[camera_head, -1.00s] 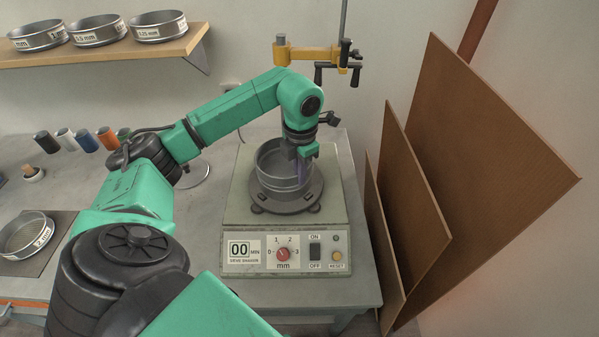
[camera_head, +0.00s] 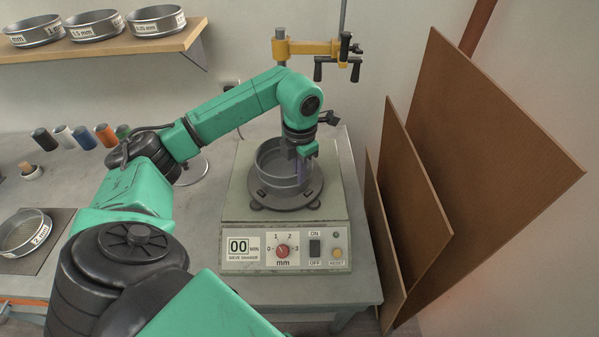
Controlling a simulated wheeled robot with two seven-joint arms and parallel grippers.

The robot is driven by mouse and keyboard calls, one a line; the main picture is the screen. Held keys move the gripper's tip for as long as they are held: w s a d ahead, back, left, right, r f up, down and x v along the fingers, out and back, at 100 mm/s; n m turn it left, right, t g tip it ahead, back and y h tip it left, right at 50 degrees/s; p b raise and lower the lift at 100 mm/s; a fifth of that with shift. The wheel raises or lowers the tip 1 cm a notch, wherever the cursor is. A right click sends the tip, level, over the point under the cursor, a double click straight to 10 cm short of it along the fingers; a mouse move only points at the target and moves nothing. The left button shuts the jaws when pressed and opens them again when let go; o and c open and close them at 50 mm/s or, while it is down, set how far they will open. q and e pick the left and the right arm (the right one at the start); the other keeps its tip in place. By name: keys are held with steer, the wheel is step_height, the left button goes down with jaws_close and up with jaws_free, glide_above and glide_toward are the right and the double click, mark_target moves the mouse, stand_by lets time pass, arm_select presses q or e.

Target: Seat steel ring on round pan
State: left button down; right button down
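The grey steel ring (camera_head: 268,167) is an open, upright cylinder over the round pan on top of the sieve shaker (camera_head: 235,210). The dark round base (camera_head: 282,201) with clamp lugs shows below it. The seam between ring and pan is too small to make out, so I cannot tell whether the ring is fully down. My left gripper (camera_head: 303,167) points down at the right side of the ring, its dark fingers at the wall, and appears shut on it. The fingertips are partly lost against the grey metal. My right gripper is not in view.
Brown boards (camera_head: 480,170) lean on the wall to the right. A yellow clamp (camera_head: 305,48) on a rod stands behind the shaker. Sieves sit on a shelf (camera_head: 100,70); another sieve (camera_head: 25,232) lies at left.

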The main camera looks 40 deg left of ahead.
arm_select(q)
steer(key=c, duration=1)
jaws_free()
step_height(320, 180, up, 6)
steer(key=shift+f+b, duration=0.15)
steer(key=shift+b, duration=0.65)
step_height(320, 180, up, 9)
steer(key=p, duration=0.3)
steer(key=shift+d+f, duration=0.1)
